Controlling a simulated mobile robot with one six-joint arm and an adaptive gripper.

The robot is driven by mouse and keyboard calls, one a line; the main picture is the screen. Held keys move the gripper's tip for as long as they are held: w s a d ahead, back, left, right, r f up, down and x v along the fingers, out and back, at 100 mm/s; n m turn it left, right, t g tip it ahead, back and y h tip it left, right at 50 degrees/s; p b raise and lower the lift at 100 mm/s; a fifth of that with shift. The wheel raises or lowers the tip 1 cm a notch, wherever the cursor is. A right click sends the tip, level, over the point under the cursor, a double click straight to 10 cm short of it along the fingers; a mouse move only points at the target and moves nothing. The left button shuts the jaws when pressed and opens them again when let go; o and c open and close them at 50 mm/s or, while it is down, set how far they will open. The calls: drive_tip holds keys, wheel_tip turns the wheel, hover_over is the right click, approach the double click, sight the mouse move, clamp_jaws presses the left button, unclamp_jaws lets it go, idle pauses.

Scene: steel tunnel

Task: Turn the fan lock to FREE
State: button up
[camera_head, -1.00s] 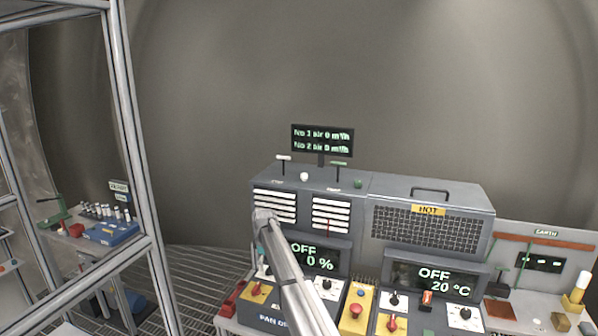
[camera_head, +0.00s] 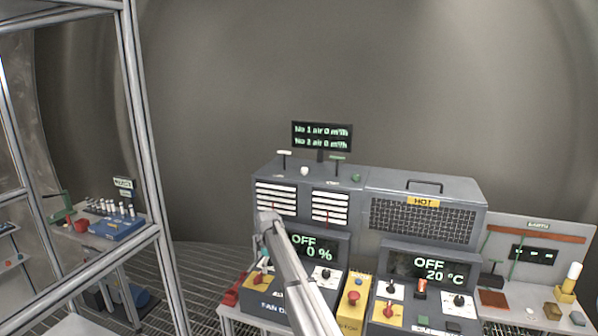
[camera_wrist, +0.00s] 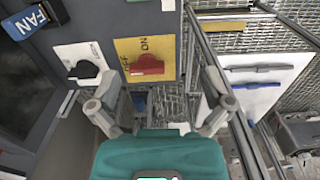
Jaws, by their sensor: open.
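The fan panel (camera_head: 262,306) stands at the front of the console, its display reading OFF and 0 %. In the wrist view it shows a black knob (camera_wrist: 84,70) on a white plate and a red knob (camera_wrist: 148,65) on a yellow plate marked ON and OFF. In the head view my arm hides part of the panel.
A yellow box with a red button (camera_head: 352,298) stands right of the fan panel. Further right is the heater panel (camera_head: 428,266), reading OFF and 20 °C. A metal frame (camera_head: 150,150) rises at the left. A grated floor lies between them.

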drive_tip(key=s+d+f+m+b, duration=0.4)
drive_tip(key=s+d, duration=0.5)
drive_tip(key=s, duration=0.4)
drive_tip(key=s+d+f+m+b, duration=0.5)
drive_tip(key=s+d, duration=0.4)
drive_tip(key=s, duration=0.4)
drive_tip(key=s+d+f+m+b, duration=0.4)
drive_tip(key=s+d, duration=0.5)
drive_tip(key=s, duration=0.5)
wheel_tip(320, 180, down, 2)
drive_tip(key=shift+d+f+m+b, duration=0.1)
drive_tip(key=shift+d+m+b, duration=0.25)
drive_tip(key=shift+b, duration=0.55)
